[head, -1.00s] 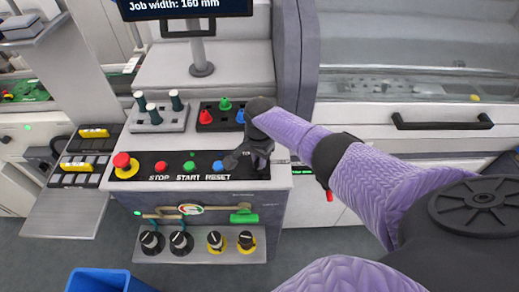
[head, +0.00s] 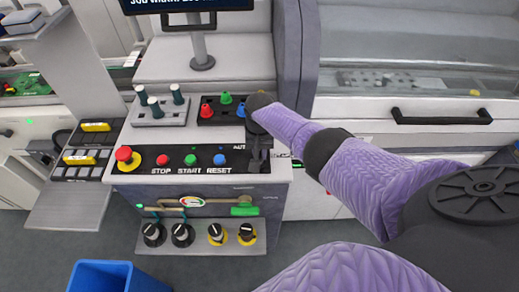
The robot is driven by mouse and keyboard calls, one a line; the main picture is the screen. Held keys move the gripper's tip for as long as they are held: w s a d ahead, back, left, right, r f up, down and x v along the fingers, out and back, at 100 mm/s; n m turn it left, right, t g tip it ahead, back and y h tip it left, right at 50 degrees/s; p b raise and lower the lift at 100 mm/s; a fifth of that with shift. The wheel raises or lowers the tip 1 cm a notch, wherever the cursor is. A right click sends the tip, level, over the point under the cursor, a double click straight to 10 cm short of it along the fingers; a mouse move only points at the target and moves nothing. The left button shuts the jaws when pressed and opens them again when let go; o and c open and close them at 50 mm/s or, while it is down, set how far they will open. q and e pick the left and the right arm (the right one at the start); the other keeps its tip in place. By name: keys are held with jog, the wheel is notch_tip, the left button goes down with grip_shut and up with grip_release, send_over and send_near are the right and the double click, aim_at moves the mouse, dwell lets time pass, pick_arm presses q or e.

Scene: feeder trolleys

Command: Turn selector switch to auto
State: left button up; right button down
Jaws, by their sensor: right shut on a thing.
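My right gripper (head: 259,164) points down at the right end of the black control panel (head: 140,165), on the spot right of the RESET button. It is shut on the selector switch, which its fingers hide, so I cannot tell which way the knob points. Part of the AUTO label shows just left of the gripper. My left gripper is not in view.
Left along the panel are the blue RESET button (head: 219,160), green START button (head: 190,160), red STOP button (head: 162,160) and red emergency stop (head: 124,154). Behind stand nozzle holders. Several black knobs sit below. A blue bin (head: 105,277) is at lower left.

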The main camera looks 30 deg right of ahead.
aim_at(260, 152)
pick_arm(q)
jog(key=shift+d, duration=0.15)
pick_arm(e)
jog(key=c, duration=0.6)
grip_release()
jog(key=shift+c, duration=0.2)
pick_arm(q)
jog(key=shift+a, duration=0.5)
pick_arm(e)
notch_tip(260, 152, up, 9)
jog(key=p, duration=0.5)
jog(key=shift+r, duration=0.5)
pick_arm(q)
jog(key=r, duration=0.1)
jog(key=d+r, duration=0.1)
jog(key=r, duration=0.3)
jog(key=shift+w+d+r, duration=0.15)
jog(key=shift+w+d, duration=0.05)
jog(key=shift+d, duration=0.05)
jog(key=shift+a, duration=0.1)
pick_arm(e)
jog(key=shift+a+f, duration=0.1)
